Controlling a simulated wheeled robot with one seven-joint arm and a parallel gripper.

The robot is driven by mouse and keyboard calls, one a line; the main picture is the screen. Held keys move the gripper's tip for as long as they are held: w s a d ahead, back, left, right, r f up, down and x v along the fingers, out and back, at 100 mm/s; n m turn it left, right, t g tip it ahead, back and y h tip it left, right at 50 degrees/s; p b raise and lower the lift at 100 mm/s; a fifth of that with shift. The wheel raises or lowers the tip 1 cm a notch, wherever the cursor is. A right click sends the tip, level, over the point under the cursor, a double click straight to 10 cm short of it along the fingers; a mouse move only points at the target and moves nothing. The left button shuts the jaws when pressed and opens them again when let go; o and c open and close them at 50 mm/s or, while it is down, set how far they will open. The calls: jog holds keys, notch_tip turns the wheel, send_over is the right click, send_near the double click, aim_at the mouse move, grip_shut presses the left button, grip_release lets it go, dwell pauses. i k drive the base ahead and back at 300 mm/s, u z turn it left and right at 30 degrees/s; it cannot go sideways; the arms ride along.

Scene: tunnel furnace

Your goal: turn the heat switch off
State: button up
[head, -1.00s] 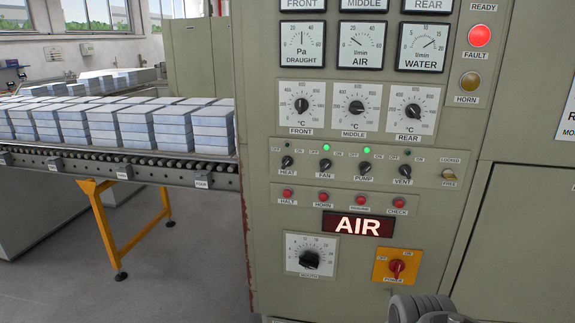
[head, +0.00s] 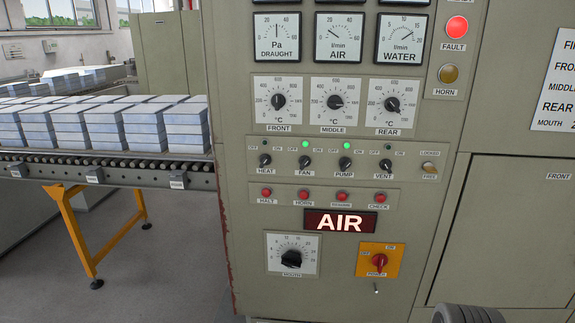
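The heat switch (head: 264,161) is a small black rotary knob at the left end of a switch row on the cabinet front. OFF and ON are marked above it, and the small lamp (head: 264,143) over it looks dark. Its pointer is too small to read surely. The fan switch (head: 304,162), pump switch (head: 344,162) and vent switch (head: 383,165) stand to its right. Green lamps are lit over fan and pump; the vent lamp is dark. My gripper is not in view; only a dark grey rounded part of my arm shows at the bottom right edge.
Below the row are red push buttons (head: 303,195), a lit AIR sign (head: 340,221), a mouth dial (head: 291,258) and a red power switch (head: 379,261). A red fault lamp (head: 456,28) glows. A roller conveyor (head: 110,172) with stacked blocks stands left. The space before the switches looks clear.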

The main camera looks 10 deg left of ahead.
aim_at(265, 159)
jog(key=k, duration=0.6)
jog(key=u, duration=0.8)
jog(key=i, duration=0.5)
